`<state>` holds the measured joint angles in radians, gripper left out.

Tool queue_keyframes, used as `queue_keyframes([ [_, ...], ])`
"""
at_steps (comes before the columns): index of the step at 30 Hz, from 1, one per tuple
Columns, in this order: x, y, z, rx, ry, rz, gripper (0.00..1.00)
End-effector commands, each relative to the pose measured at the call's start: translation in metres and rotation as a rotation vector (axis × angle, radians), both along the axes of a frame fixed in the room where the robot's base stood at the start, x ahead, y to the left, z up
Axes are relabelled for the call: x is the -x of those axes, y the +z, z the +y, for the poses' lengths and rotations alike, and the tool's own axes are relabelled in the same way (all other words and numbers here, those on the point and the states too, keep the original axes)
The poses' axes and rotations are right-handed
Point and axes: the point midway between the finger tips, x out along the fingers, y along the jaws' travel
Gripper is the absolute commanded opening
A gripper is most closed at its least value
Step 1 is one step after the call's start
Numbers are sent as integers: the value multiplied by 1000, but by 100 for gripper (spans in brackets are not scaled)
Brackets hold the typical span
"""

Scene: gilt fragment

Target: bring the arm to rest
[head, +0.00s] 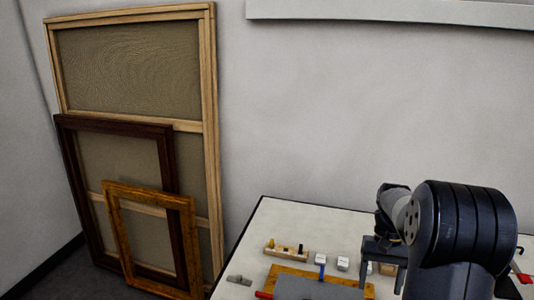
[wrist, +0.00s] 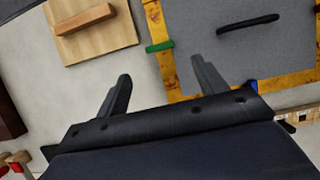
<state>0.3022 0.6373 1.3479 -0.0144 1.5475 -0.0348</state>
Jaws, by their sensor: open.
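My gripper (wrist: 163,84) is open, with its two fingers apart and nothing seen between them in the wrist view. In the head view my gripper (head: 384,262) hangs over the right part of the pale table (head: 290,222), partly hidden by my arm. A gilt wooden frame (wrist: 167,55) lies on the table beyond the fingers in the wrist view. It also shows in the head view (head: 288,271), cut off by the lower edge. A grey panel (wrist: 215,55) with a black bar (wrist: 248,23) lies within the frame.
A wooden board (wrist: 90,28) with a block lies left of the frame in the wrist view. A green piece (wrist: 160,47) sits at the frame. A peg rack (head: 286,249) and a small white block (head: 343,263) stand behind. Large frames (head: 209,120) lean on the wall.

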Motion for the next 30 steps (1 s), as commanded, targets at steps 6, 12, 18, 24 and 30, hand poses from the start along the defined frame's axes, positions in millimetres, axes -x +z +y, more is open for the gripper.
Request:
queue_keyframes([
  [6, 0, 5, 0, -2, 0, 8, 67],
  [12, 15, -32, 4, -2, 0, 7, 67],
  [18, 30, -69, 8, -1, -1, 7, 67],
  [24, 33, -77, 6, 0, -188, 1, 67],
  [30, 34, -77, 4, -1, -441, 1, 67],
])
